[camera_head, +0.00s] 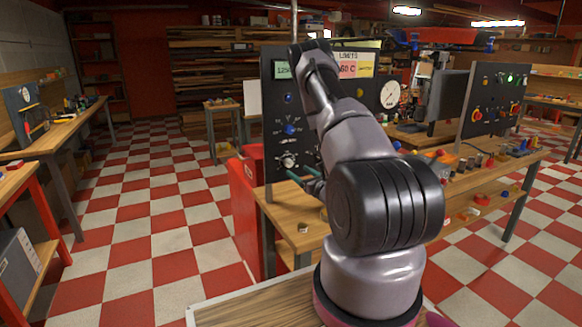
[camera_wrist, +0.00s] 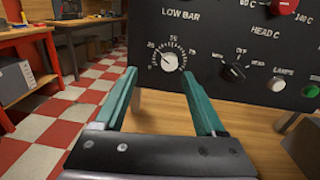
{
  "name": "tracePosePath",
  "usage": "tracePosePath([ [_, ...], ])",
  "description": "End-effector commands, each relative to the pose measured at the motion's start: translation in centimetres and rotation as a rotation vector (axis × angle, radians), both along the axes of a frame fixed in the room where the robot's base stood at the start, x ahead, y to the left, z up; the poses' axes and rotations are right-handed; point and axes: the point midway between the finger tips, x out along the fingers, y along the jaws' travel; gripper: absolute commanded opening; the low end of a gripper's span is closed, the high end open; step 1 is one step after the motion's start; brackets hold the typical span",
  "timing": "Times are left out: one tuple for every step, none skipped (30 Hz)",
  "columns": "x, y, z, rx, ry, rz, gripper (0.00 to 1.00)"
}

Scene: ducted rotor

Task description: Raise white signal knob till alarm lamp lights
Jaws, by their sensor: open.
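The white knob (camera_wrist: 169,61) sits on the dark upright panel (camera_wrist: 215,40), within a numbered scale; its pointer is too small to read surely. In the head view the white knob (camera_head: 288,160) is low on the panel. My gripper (camera_wrist: 158,74) is open and empty, its two green fingers pointing at the panel, with the knob between and just beyond the tips. It seems apart from the knob. In the head view my gripper (camera_head: 312,177) is partly hidden by my arm. I cannot tell which light is the alarm lamp; a red round part (camera_wrist: 284,5) shows at the upper right.
A black knob (camera_wrist: 233,72), a white button (camera_wrist: 278,84) and a green button (camera_wrist: 310,91) are right of the white knob. A wooden bench top (camera_head: 300,236) lies below the panel. A red cabinet (camera_head: 243,210) stands left. Checkered floor is free further left.

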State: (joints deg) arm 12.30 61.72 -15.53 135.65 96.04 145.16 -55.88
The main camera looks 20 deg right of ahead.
Motion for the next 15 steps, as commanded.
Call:
tracePosePath([
  [-0.4, -0.8, -0.8, -0.006, 0.009, -0.029, 0.72],
  [-0.5, -1.1, -1.1, -0.008, 0.011, -0.042, 0.72],
  [-0.5, -1.4, -1.3, -0.011, 0.012, -0.054, 0.72],
  [-0.4, -1.5, -1.4, -0.013, 0.012, -0.059, 0.72],
  [-0.3, -1.5, -1.4, -0.014, 0.011, -0.060, 0.72],
  [0.0, -1.5, -1.5, -0.015, 0.011, -0.061, 0.72],
  [0.4, -1.5, -1.4, -0.016, 0.010, -0.059, 0.72],
  [0.8, -1.4, -1.4, -0.016, 0.009, -0.059, 0.72],
  [1.4, -1.4, -1.4, -0.016, 0.008, -0.058, 0.72],
  [1.9, -1.3, -1.4, -0.015, 0.008, -0.058, 0.72],
  [2.4, -1.3, -1.4, -0.015, 0.010, -0.057, 0.72],
  [3.3, -1.3, -1.3, -0.015, 0.008, -0.056, 0.72],
  [3.9, -1.2, -1.3, -0.016, 0.008, -0.056, 0.72],
  [4.5, -1.3, -1.3, -0.016, 0.008, -0.057, 0.72],
  [5.3, -1.2, -1.3, -0.014, 0.009, -0.058, 0.72],
])
